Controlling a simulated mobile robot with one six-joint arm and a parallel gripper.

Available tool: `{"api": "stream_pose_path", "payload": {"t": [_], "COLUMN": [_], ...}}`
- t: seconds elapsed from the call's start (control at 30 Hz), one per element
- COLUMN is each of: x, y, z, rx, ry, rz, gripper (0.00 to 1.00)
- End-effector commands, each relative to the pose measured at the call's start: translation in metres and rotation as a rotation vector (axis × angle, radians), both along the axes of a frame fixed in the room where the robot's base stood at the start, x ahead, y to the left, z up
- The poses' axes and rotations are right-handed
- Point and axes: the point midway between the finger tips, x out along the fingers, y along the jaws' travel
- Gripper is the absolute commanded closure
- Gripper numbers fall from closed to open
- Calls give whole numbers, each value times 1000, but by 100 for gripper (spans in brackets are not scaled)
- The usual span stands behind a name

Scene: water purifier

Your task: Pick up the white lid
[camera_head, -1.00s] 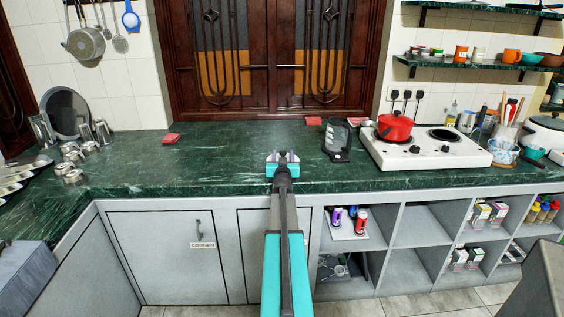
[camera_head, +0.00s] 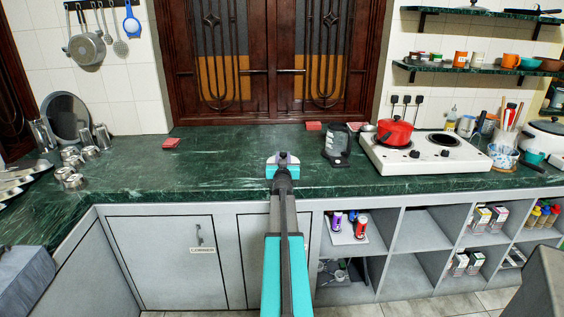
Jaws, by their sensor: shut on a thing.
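My gripper (camera_head: 283,161) is at the end of my outstretched arm, in the middle of the head view, over the green counter. A small pale piece, which looks like the white lid (camera_head: 283,156), shows between its fingers, and the gripper is shut on it. The fingers and arm hide most of it. I cannot tell how far it is above the counter.
A clear jug with a dark handle and base (camera_head: 337,146) stands to the right of my gripper. Beyond it are a white stove (camera_head: 420,158) and a red pot (camera_head: 394,131). Steel cups (camera_head: 73,161) stand at the left. The green counter (camera_head: 215,165) between is mostly clear.

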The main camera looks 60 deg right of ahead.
Motion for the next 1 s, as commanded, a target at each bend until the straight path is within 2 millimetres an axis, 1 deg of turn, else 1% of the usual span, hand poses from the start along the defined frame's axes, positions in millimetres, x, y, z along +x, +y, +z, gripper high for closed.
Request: {"api": "stream_pose_path", "payload": {"t": [0.03,0.23,0.3,0.47,0.6,1.0], "x": [0,0,-5,-15,-28,-41], "y": [0,0,3,7,13,19], "z": [7,24,19,19,20,24], "rx": [-1,-2,-2,-3,-3,-4], "ry": [-2,-2,0,-1,-1,0], "rz": [0,0,0,-1,-2,2], "gripper": [100,100,100,100,100,100]}}
